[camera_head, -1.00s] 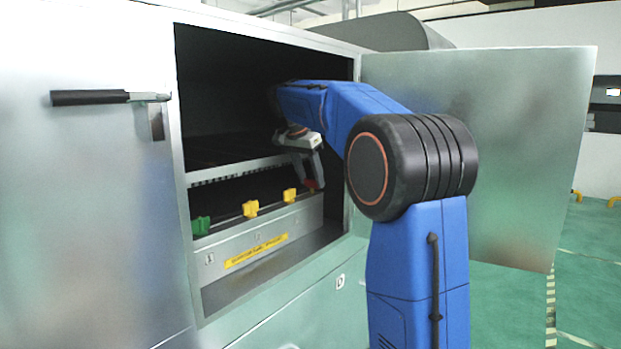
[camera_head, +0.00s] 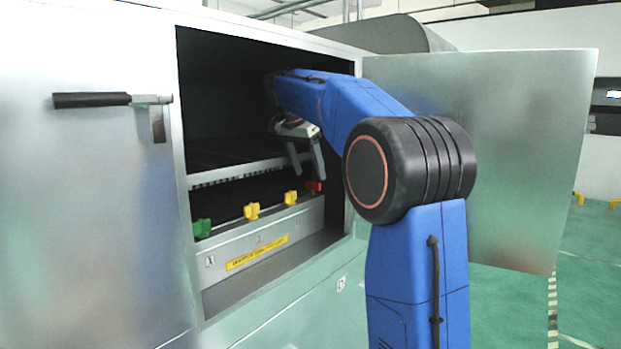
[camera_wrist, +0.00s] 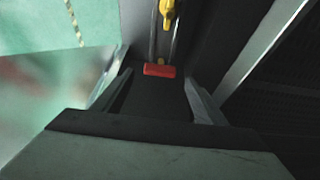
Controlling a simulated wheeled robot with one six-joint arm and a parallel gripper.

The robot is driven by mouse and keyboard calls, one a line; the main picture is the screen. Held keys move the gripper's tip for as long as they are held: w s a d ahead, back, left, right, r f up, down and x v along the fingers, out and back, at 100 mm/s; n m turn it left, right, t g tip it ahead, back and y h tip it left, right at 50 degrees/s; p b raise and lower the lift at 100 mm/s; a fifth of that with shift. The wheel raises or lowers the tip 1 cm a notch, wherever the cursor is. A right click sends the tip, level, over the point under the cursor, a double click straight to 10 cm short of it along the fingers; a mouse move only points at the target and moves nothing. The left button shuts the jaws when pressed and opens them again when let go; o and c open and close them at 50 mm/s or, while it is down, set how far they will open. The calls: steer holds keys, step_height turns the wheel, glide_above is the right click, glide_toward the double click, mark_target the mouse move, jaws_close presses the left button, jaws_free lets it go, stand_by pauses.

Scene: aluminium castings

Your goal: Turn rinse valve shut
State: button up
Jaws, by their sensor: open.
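A row of valve handles runs along a ledge inside the open cabinet: a green one (camera_head: 202,228), a yellow one (camera_head: 251,210), another yellow one (camera_head: 291,197) and a red one (camera_head: 314,186) deepest in. I cannot tell by any label which is the rinse valve. My gripper (camera_head: 308,174) is open and empty, pointing down just above the red handle. In the wrist view the red handle (camera_wrist: 160,70) lies crosswise beyond and between my open fingertips (camera_wrist: 158,82), apart from them. A yellow handle (camera_wrist: 167,8) is farther up that view.
The cabinet opening's frame (camera_head: 184,190) surrounds my arm. A dark rack (camera_head: 235,170) sits above and behind the valves. The open door (camera_head: 490,150) stands to the right of my arm. A closed panel with a black handle (camera_head: 90,99) is at left.

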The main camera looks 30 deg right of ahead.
steer(key=shift+v, duration=1.75)
steer(key=shift+s, duration=0.1)
steer(key=s+a+f+n+t+y, duration=0.1)
steer(key=s+a+f+n, duration=0.3)
steer(key=s+f, duration=0.6)
steer(key=s+a+f+n+t+y, duration=0.1)
steer(key=s+a+f+n, duration=0.4)
steer(key=s+f, duration=0.6)
steer(key=s+a+f+n+t+y, duration=0.1)
steer(key=s+a+f+n, duration=0.4)
steer(key=s+f, duration=0.6)
steer(key=s+a+y, duration=0.1)
steer(key=s, duration=0.6)
steer(key=shift+a, duration=0.15)
